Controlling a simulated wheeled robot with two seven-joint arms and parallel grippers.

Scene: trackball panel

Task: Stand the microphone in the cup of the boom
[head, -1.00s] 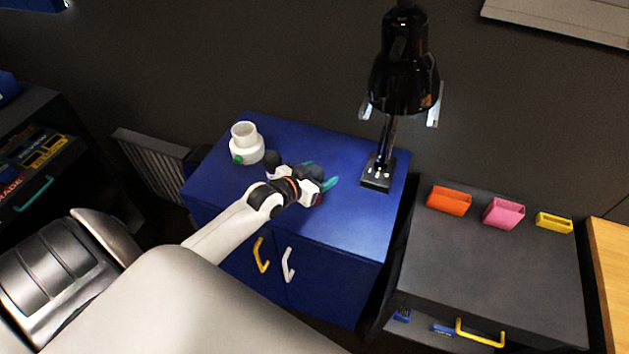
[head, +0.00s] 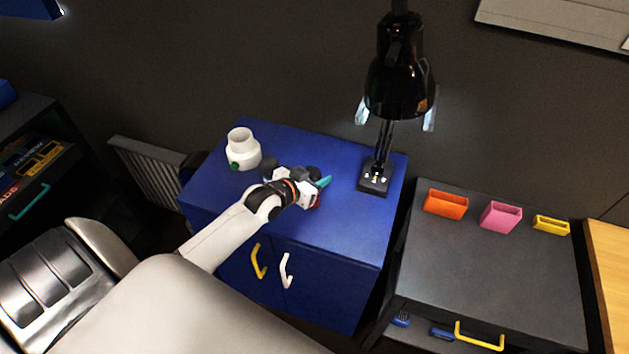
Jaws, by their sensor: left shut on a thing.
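My left gripper (head: 322,184) is low over the blue cabinet top (head: 335,220). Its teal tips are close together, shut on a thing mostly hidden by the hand. Dark rounded shapes show just beyond the hand; I cannot tell whether one is the microphone. A black lamp-shaped head (head: 400,80) on a post rises from a small black base (head: 373,180) on the cabinet, right of the gripper. I cannot clearly make out the boom's cup. My right gripper is not in view.
A white pot (head: 243,148) with a green knob stands at the cabinet's back left. Orange (head: 446,204), pink (head: 500,217) and yellow (head: 551,225) bins sit on the dark cabinet (head: 490,270) at right. The blue top's front right is clear.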

